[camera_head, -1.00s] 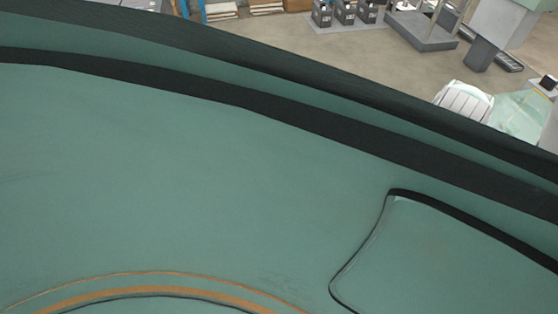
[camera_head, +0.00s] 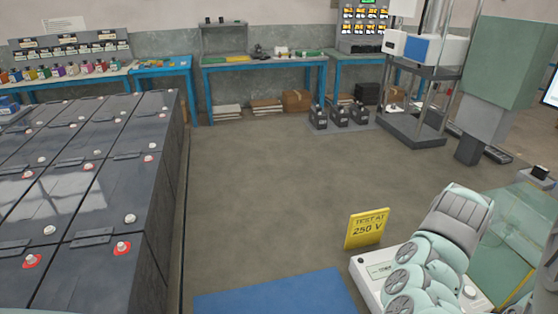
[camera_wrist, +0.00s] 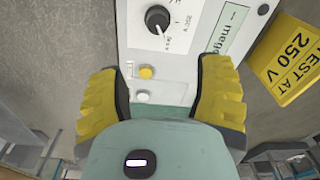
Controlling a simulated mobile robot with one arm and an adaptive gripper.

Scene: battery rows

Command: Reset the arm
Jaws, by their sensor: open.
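My gripper (camera_wrist: 159,72) shows in the wrist view with its two yellow ridged fingers spread apart and nothing between them. Beyond the fingers is the face of a white test instrument (camera_wrist: 170,52) with a black dial, a yellow button and a white button. I cannot tell the exact gap between fingers and instrument. In the head view my grey-green arm is folded at the lower right, in front of the white instrument (camera_head: 372,268). My gripper cannot be made out there.
A yellow "TEST AT 250 V" sign (camera_head: 367,229) stands beside the instrument. Large dark battery blocks (camera_head: 85,170) fill the left. A blue mat (camera_head: 280,295) lies at the front. Blue workbenches (camera_head: 265,62) line the back wall. The middle floor (camera_head: 280,180) is clear.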

